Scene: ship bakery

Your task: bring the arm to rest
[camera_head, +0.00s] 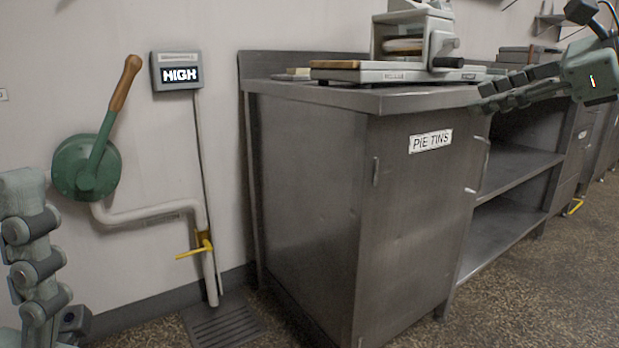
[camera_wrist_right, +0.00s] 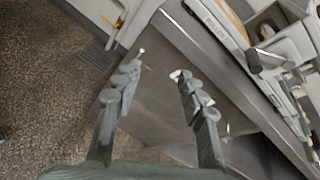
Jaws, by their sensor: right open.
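My right gripper (camera_head: 484,97) reaches in from the right in the head view, above the front edge of the steel counter (camera_head: 428,97). Its fingers point left, and nothing is between them. In the right wrist view the same gripper (camera_wrist_right: 157,72) has its two jointed fingers spread apart and empty, with the cabinet front behind them.
Below are a "PIE TINS" cabinet (camera_head: 405,230) and open shelves (camera_head: 520,165). A green wall lever (camera_head: 90,160) and "HIGH" display (camera_head: 180,73) are at left.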

